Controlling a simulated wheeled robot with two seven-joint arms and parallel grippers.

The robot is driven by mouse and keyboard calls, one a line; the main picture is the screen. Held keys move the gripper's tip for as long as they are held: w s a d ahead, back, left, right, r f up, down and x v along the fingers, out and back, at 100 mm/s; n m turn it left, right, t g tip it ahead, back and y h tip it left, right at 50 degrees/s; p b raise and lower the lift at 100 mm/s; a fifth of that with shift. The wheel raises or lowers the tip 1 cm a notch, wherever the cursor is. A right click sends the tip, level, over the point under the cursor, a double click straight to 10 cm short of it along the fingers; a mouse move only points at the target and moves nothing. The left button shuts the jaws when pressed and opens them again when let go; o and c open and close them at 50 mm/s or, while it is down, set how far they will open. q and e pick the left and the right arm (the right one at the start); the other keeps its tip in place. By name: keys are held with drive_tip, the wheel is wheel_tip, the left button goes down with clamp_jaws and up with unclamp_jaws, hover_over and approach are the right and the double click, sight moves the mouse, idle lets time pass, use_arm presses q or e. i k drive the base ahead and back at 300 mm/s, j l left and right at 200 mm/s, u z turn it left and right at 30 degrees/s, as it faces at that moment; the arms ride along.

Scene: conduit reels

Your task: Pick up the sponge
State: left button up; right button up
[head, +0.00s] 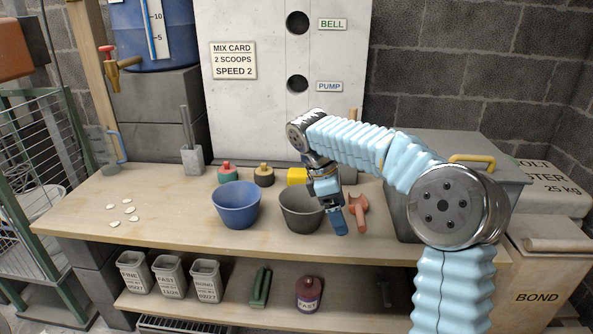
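A yellow block (297,177), which looks like the sponge, lies on the workbench (90,195) behind the dark grey bowl (298,213). My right arm hides its right side. My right gripper (340,226) points down at the right rim of the grey bowl, in front and to the right of the yellow block and apart from it. Its fingers overlap in this view, so I cannot tell whether it is open or shut. I see nothing held in it. My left gripper is not in view.
A blue bowl (236,206) stands left of the grey bowl. A reddish scoop-like tool (358,212) lies right of my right gripper. Green-red (228,174) and dark (264,177) small containers stand behind the bowls. A grey box (470,170) stands right.

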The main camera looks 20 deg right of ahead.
sight(295, 175)
drive_tip(key=i, duration=1.15)
